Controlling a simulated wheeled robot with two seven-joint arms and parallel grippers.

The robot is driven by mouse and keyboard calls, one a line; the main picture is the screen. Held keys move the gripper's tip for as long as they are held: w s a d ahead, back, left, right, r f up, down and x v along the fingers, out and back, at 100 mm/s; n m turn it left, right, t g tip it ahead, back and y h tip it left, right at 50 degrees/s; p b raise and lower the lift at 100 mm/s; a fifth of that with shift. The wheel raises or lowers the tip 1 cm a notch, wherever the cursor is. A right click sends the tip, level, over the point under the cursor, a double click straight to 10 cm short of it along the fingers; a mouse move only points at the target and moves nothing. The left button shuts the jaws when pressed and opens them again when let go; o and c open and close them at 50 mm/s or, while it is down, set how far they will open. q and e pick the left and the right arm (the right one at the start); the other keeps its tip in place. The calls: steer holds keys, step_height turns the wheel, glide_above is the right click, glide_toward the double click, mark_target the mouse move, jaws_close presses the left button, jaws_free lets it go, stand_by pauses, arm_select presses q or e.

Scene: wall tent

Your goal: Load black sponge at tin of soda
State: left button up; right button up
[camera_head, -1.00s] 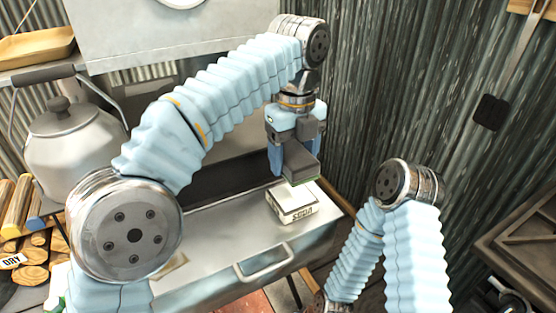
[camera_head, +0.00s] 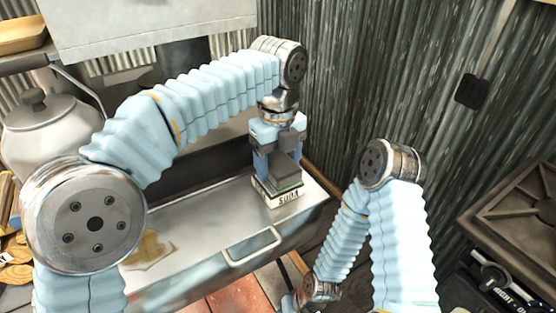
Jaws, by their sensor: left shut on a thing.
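My left gripper (camera_head: 277,163), pointing down, is shut on the black sponge (camera_head: 287,173), a dark block with a thin green lower edge. The tin of soda (camera_head: 289,199), a low white box with dark lettering, stands on the metal counter (camera_head: 210,208) directly below. The sponge and gripper cover most of the tin's top. I cannot tell whether the sponge touches the tin or is just above it. My right arm is folded at the lower right; its gripper fingers do not show.
A metal kettle (camera_head: 45,135) stands at the left. A handle (camera_head: 253,247) juts from the counter's front. A brownish flat item (camera_head: 148,250) lies on the counter. A corrugated wall (camera_head: 400,75) rises close behind and right of my left gripper.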

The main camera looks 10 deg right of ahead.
mark_target(278, 161)
arm_select(q)
steer(key=shift+f, duration=0.65)
stand_by(2.2)
steer(key=shift+r, duration=3.6)
